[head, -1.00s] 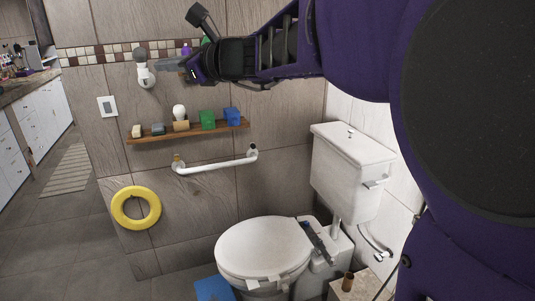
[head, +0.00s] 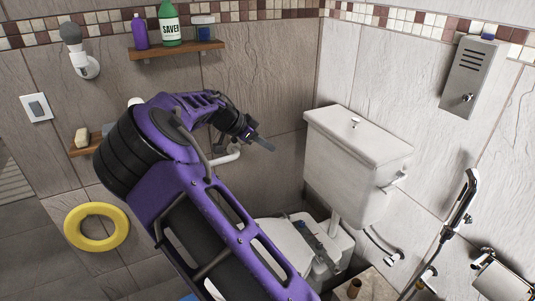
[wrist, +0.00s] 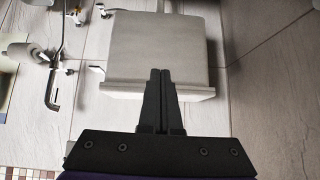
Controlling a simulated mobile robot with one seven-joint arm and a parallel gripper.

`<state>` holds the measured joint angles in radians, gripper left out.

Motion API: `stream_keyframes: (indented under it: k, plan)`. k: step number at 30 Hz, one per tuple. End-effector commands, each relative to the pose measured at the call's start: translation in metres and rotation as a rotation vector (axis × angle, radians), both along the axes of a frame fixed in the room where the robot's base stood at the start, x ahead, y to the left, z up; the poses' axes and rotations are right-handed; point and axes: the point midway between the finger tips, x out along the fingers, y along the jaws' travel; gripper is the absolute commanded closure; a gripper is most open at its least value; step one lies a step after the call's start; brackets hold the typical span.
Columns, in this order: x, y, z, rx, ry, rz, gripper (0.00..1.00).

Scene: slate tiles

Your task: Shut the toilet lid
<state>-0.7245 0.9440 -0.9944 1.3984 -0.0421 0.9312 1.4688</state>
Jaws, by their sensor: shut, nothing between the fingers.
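The white toilet lid (head: 284,238) shows in the head view, low in the middle, with my purple arm hiding much of it. The visible part looks flat, lying down over the bowl. The hinge area (head: 312,238) is at its right, by the tank. The white toilet tank (head: 355,170) stands against the wall. My gripper (head: 268,147) is shut and empty, in the air left of the tank and above the lid. In the wrist view the closed fingers (wrist: 161,75) show in front of the tank (wrist: 160,45); the lid cannot be made out there.
A white grab bar (head: 228,155), partly behind my arm, and a shelf with bottles (head: 176,50) are on the back wall. A yellow ring (head: 97,227) hangs at left. A shower handset (head: 466,195) and a metal dispenser (head: 468,75) are at right.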

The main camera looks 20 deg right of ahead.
Motion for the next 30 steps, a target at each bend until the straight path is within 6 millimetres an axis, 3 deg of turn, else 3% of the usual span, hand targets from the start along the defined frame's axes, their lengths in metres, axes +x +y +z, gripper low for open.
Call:
stream_keyframes:
  k: [8, 20, 21, 24, 30]
  plan:
    - [0.003, -0.029, -0.018, -0.052, 0.026, -0.006, 1.00]
    - [0.014, -0.090, -0.074, -0.050, 0.026, -0.005, 1.00]
    - [0.014, -0.077, -0.076, -0.049, 0.025, 0.003, 1.00]
    - [0.011, -0.064, -0.082, -0.049, 0.024, 0.001, 1.00]
    - [0.008, -0.052, -0.089, -0.048, 0.024, -0.002, 1.00]
